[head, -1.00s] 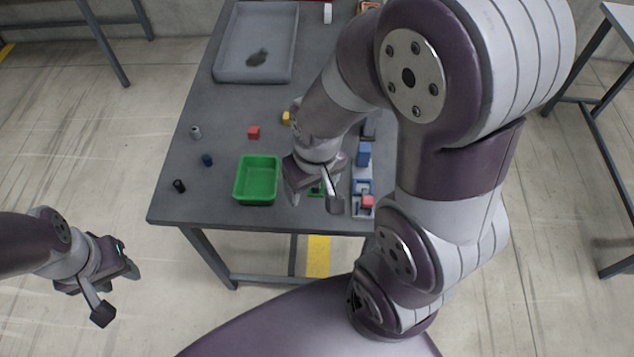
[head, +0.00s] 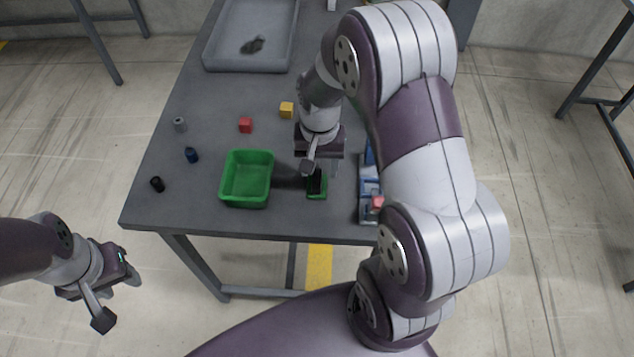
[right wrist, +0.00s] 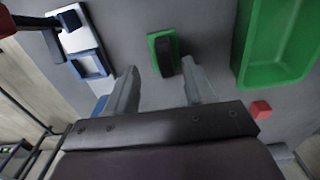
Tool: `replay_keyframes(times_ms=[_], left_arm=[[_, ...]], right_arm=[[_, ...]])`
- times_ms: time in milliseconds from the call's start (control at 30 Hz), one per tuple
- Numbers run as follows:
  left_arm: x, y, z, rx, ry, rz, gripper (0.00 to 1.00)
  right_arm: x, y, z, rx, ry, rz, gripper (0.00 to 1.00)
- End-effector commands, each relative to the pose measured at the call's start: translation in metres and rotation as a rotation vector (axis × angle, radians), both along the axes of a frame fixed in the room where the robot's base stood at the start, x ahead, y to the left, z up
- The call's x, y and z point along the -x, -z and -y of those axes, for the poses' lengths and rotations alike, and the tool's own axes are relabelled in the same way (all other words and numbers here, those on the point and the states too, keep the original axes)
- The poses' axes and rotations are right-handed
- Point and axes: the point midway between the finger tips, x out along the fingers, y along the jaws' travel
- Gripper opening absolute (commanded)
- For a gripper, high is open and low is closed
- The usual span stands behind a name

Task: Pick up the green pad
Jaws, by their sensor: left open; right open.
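The green pad (head: 317,193) lies on the table near its front edge, right of the green bin. A dark block-like object (head: 315,180) rests on it. The right wrist view also shows the green pad (right wrist: 154,37) with the dark object (right wrist: 165,56) on it, just beyond the fingertips. My right gripper (head: 322,169) is open and empty, pointing down above the pad; its two fingers (right wrist: 160,80) are spread apart. My left gripper (head: 122,285) is open and empty, off the table's left side.
The green bin (head: 247,179) stands left of the pad. A blue-and-white fixture (head: 369,200) with a red block (head: 377,202) stands on the right. Red (head: 245,125) and yellow (head: 286,110) cubes lie behind the bin. A grey tray (head: 226,56) is at the back.

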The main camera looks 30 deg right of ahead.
Motion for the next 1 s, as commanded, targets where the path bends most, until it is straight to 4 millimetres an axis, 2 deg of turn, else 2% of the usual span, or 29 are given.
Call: replay_keyframes(times_ms=[333, 600, 667, 700, 733, 767, 800, 1000], left_arm=[[0.0, 0.001, 0.0, 0.0, 0.0, 0.0, 0.43], [0.0, 0.001, 0.0, 0.0, 0.0, 0.0, 0.43], [0.0, 0.001, 0.0, 0.0, 0.0, 0.0, 0.43], [0.0, 0.001, 0.0, 0.0, 0.0, 0.0, 0.43], [0.0, 0.002, 0.0, 0.0, 0.0, 0.0, 0.43], [0.0, 0.002, 0.0, 0.0, 0.0, 0.0, 0.43], [0.0, 0.002, 0.0, 0.0, 0.0, 0.0, 0.43], [0.0, 0.001, 0.0, 0.0, 0.0, 0.0, 0.43]], right_arm=[[-0.007, 0.054, -0.002, -0.001, -0.002, -0.001, 0.53], [-0.008, 0.059, -0.002, 0.001, -0.002, 0.003, 0.53], [-0.008, 0.059, -0.002, 0.001, -0.002, 0.003, 0.34], [-0.008, 0.059, -0.002, 0.0, -0.002, 0.002, 0.21], [-0.008, 0.059, -0.002, 0.0, -0.002, 0.002, 0.15], [-0.008, 0.059, -0.002, 0.001, -0.002, 0.003, 0.15], [-0.008, 0.058, -0.002, 0.001, -0.002, 0.003, 0.1], [-0.008, 0.055, -0.001, 0.0, -0.002, 0.004, 0.1]])
